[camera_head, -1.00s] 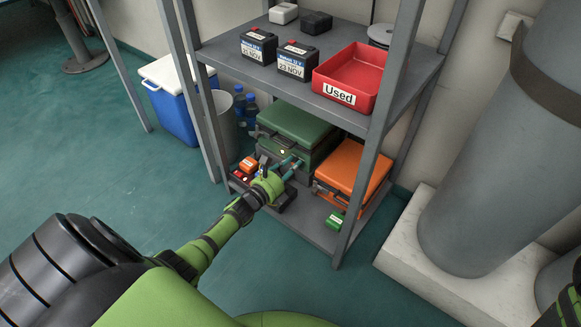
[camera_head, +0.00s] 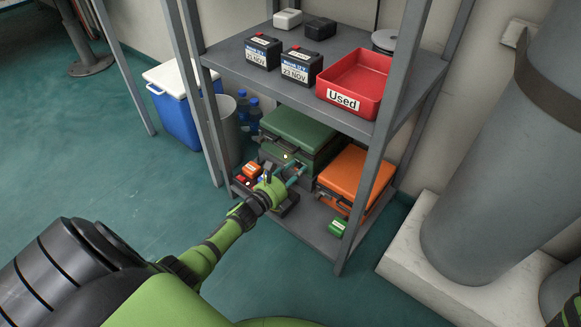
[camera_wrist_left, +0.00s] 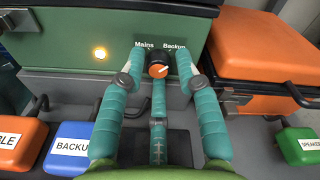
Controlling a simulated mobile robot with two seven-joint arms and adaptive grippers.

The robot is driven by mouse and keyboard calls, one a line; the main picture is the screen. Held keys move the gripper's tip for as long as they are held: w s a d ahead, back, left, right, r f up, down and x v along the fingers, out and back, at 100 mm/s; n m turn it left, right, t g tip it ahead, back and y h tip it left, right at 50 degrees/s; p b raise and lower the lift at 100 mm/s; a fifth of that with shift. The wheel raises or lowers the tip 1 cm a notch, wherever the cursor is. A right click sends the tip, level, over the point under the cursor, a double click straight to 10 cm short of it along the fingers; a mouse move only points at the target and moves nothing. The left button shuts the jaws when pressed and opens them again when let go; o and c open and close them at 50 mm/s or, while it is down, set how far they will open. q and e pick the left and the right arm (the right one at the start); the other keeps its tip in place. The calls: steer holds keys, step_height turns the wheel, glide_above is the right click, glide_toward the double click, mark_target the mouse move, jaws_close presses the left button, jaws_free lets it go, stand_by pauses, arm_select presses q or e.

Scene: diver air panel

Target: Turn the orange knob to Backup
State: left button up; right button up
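The orange knob (camera_wrist_left: 158,70) with a dark base sits on the front of the green case (camera_wrist_left: 70,85), below the printed words Mains at left and Backup at right. The direction it points is too small to tell. The green case also shows on the lower shelf in the head view (camera_head: 300,130). My left gripper (camera_wrist_left: 161,62) has a fingertip on each side of the knob and a third finger below it. The fingertips are very close to the knob; contact is unclear. In the head view the left gripper (camera_head: 292,173) hides the knob. My right gripper is out of view.
A lit lamp (camera_wrist_left: 100,53) is left of the knob. An orange case (camera_wrist_left: 260,50) stands right of the green case. Small labelled blocks, orange (camera_wrist_left: 20,142), blue (camera_wrist_left: 72,145) and green (camera_wrist_left: 297,145), lie in front. The upper shelf (camera_head: 230,52) and its posts enclose the space.

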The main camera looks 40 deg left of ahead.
arm_select(q)
steer(key=s, duration=1.2)
steer(key=shift+a+r, duration=0.4)
steer(key=shift+a, duration=0.05)
